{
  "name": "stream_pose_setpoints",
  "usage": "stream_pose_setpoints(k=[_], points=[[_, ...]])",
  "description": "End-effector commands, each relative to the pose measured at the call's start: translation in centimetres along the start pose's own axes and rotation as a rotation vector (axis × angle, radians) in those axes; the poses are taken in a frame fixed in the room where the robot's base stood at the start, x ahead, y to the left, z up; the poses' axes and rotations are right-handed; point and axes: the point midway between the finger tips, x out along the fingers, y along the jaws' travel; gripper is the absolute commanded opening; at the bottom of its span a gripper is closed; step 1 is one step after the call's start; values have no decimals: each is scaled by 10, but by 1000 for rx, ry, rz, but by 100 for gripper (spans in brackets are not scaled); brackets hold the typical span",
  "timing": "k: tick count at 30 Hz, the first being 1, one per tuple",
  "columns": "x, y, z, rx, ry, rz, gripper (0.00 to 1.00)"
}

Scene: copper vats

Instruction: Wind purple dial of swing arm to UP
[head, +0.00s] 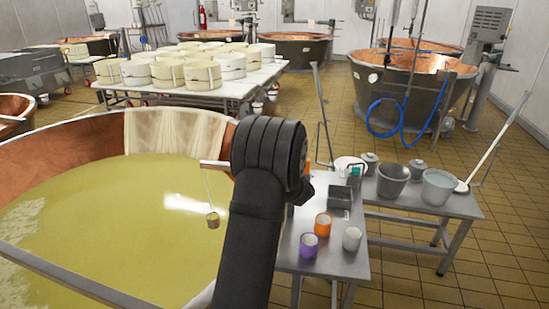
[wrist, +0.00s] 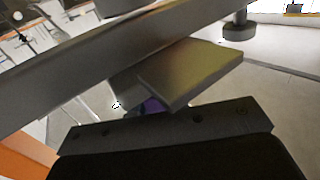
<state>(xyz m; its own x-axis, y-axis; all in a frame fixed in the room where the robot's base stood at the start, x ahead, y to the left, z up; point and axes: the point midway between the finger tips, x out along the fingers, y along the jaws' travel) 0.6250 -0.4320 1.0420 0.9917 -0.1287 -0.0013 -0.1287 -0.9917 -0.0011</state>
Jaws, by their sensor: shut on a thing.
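In the wrist view my gripper (wrist: 150,98) is shut on a small purple part, which I take to be the purple dial (wrist: 153,105). Only a sliver of the dial shows between the grey fingers, so its pointer and any UP mark are hidden. A long grey metal bar (wrist: 75,75), perhaps the swing arm, crosses the wrist view just beyond the fingers. In the head view my black arm reaches up beside the vat rim and hides my gripper and the dial.
A large copper vat (head: 60,145) of yellowish liquid fills the left, with a cloth (head: 180,130) over its rim. A steel table (head: 335,268) at right bears purple (head: 309,246), orange (head: 323,225) and white (head: 351,239) cups. Buckets (head: 393,181) stand behind; tiled floor is clear farther right.

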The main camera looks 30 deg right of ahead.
Motion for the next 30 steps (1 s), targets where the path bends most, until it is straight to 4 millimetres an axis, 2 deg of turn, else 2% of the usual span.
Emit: stream_pose_setpoints(k=[13, 30], points=[[0, -2, 0, -1, 1, -242, 0], [0, -4, -2, -1, 4, -292, 0]])
